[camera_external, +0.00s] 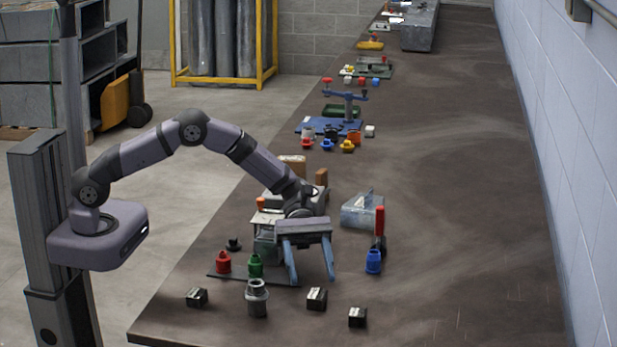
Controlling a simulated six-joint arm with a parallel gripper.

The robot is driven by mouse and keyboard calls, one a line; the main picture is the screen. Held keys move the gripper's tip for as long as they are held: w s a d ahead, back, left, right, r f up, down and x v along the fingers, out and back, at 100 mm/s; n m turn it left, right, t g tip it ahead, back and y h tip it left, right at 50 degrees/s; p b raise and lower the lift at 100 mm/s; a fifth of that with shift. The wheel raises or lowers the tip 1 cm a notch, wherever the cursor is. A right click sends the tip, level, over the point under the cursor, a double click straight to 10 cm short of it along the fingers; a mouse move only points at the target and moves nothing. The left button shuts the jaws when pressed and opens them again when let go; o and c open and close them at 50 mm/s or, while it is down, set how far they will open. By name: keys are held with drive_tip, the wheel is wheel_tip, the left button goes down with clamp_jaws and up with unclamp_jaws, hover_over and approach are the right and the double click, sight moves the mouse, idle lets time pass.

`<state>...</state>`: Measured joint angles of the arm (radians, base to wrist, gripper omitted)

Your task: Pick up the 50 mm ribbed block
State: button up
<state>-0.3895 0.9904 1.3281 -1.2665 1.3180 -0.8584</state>
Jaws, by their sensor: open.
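Three small dark blocks with pale tops lie near the front edge of the bench: one at left (197,297), one in the middle (317,299) and one at right (357,317). Ribs and sizes are too small to read, so I cannot tell which is the 50 mm ribbed block. My gripper (313,280) points down with its two blue fingers spread and nothing between them. In the picture its fingertips are just above the middle block; their height over the bench is unclear.
A grey stepped fitting (257,298) stands between the left and middle blocks. Red (224,262), green (255,265) and blue (373,261) fittings stand nearby. A red-handled tool (380,225) and a metal duct piece (360,211) are behind right. The bench's right side is clear.

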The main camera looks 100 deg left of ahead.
sight(316, 292)
drive_tip(key=shift+p+x, duration=0.6)
drive_tip(key=shift+x, duration=1.9)
drive_tip(key=shift+c, duration=0.4)
clamp_jaws()
